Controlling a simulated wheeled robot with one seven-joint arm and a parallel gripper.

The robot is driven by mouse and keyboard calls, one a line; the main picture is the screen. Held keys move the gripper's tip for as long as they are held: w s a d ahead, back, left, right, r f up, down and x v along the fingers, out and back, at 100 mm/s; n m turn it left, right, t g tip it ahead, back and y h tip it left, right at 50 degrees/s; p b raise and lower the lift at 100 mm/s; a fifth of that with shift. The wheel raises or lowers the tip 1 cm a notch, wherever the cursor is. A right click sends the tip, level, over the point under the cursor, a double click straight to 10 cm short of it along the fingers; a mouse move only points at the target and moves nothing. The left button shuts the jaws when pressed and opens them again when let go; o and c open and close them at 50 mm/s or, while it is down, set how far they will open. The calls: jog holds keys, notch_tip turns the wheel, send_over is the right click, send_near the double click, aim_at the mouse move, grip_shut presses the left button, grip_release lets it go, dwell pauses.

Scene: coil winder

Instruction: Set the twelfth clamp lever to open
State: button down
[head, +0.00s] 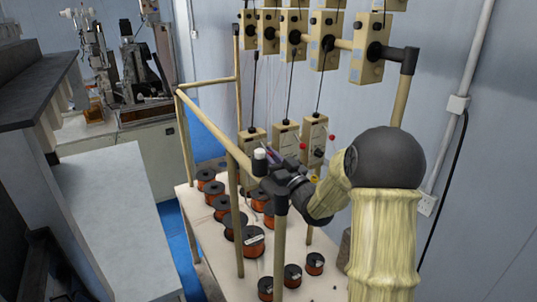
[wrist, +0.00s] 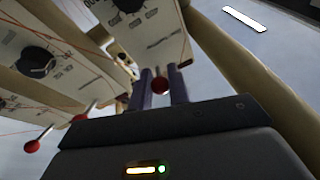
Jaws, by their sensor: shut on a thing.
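My gripper (wrist: 160,92) is shut on a red-knobbed clamp lever (wrist: 160,85), with one dark finger on each side of the round knob. The lever's stem is mostly hidden, so its exact angle is hard to tell. In the head view my gripper (head: 270,160) is by the tan control boxes at the back of the spool table. Two other red-knobbed levers, a near one (wrist: 32,146) and a farther one (wrist: 80,117), stick out from neighbouring boxes in the wrist view. No readable number shows which lever is the twelfth.
A tan box (head: 315,130) with a dial and red knob stands behind my gripper. Several wire spools (head: 253,241) cover the table (head: 205,218). Wooden frame posts (head: 237,225) and a rail (head: 215,130) stand close to my arm. Thin wires run up to the upper tensioner boxes (head: 327,48).

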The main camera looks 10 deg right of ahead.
aim_at(260, 143)
notch_tip(260, 143, up, 2)
jog(key=g+h+p, duration=0.1)
jog(key=g+p, duration=0.1)
jog(key=p, duration=0.1)
jog(key=shift+s+p, duration=0.15)
jog(key=shift+p, duration=0.15)
jog(key=g+p, duration=0.1)
jog(key=p, duration=0.1)
jog(key=r+g+h+p, duration=0.1)
jog(key=p, duration=0.2)
jog(key=shift+d+r+m+g+p, duration=0.1)
jog(key=shift+r+m+g+p, duration=0.2)
jog(key=shift+g+p, duration=0.1)
jog(key=shift+r+g+h+p, duration=0.1)
jog(key=shift+g+h+p, duration=0.5)
jog(key=shift+g+p, duration=0.3)
jog(key=shift+w+r+g+p, duration=0.1)
jog(key=shift+w+g+p, duration=0.1)
jog(key=shift+g+p, duration=0.25)
jog(key=shift+r+g, duration=0.1)
jog(key=shift+g, duration=0.15)
jog(key=shift+h, duration=0.3)
